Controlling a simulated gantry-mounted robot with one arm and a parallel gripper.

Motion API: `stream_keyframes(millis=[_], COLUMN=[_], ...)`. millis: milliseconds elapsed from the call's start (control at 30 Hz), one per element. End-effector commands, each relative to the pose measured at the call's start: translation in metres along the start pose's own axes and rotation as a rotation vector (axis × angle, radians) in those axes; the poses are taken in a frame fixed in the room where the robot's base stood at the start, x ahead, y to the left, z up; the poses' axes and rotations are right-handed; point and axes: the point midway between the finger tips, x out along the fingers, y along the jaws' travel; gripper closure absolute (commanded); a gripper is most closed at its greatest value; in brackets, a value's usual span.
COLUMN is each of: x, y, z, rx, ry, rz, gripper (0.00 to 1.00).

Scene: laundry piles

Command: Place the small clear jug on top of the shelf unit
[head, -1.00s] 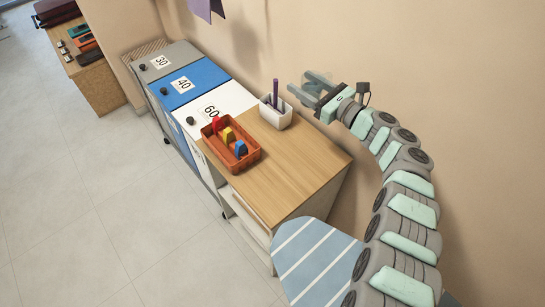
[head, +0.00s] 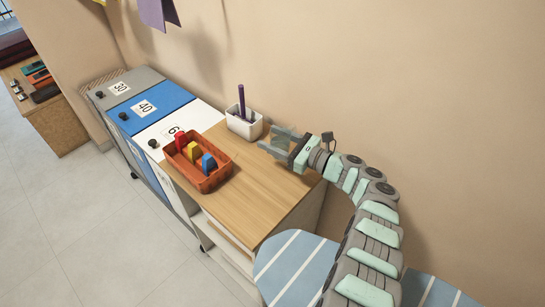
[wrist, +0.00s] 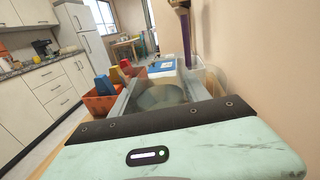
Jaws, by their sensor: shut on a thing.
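The shelf unit (head: 250,198) has a light wooden top and an open front. My gripper (head: 277,142) is at the wall-side back of this top, right of a white pen cup. It is shut on the small clear jug (wrist: 163,97), which shows in the wrist view as a see-through round shape between the two fingers. In the head view the jug is hard to make out against the fingers. I cannot tell whether its base touches the wooden top.
An orange crate (head: 204,184) with red, yellow and blue pieces stands on the top's left part. The white pen cup (head: 244,125) holds a purple pen. Bins marked 30 and 40 lie beyond. A striped blue board (head: 290,270) is in front. The top's front middle is clear.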

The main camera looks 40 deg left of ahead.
Motion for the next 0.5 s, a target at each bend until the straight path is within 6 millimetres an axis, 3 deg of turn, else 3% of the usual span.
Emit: stream_keyframes(millis=[33,233,400,500], x=[0.001,0.001,0.001,0.001], y=[0.001,0.001,0.002,0.003], z=[-0.009,-0.019,-0.046,-0.052], rx=[-0.001,-0.004,-0.004,-0.003], ry=[-0.002,-0.001,-0.002,-0.002], rz=[0.001,0.001,0.003,0.003], gripper=[0.85,0.85,0.85,0.85])
